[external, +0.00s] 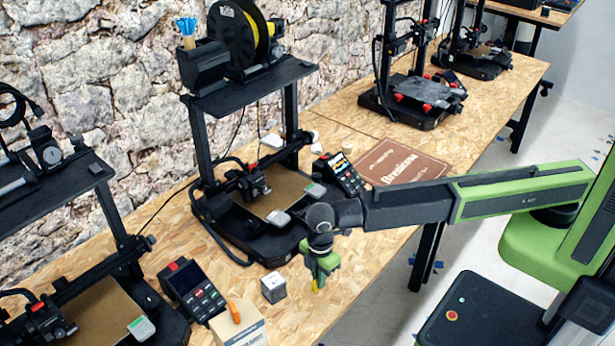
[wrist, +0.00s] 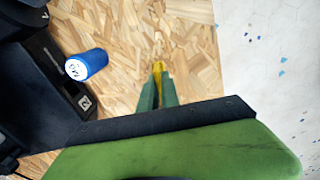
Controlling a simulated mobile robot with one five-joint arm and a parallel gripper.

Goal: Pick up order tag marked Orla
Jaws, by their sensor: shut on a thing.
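My gripper (external: 319,283) points down over the front part of the wooden table, in front of the middle printer. In the wrist view its green fingers (wrist: 158,90) are shut on a small yellow piece (wrist: 158,67). A bit of yellow also shows at the fingertips in the external view (external: 319,286). No lettering is readable on it, so I cannot tell if it is the Orla tag. Small grey-and-green pieces lie on the middle printer (external: 314,190) and on the left printer (external: 141,328); no name on them is readable. Whether the yellow piece touches the table is unclear.
A blue cylinder (wrist: 85,64) stands left of my fingers, beside a dark printer. A grey cube (external: 273,288) and a box (external: 240,330) with an orange item are left of my gripper. A brown sign (external: 404,162) lies behind my arm. The table edge is close on the right.

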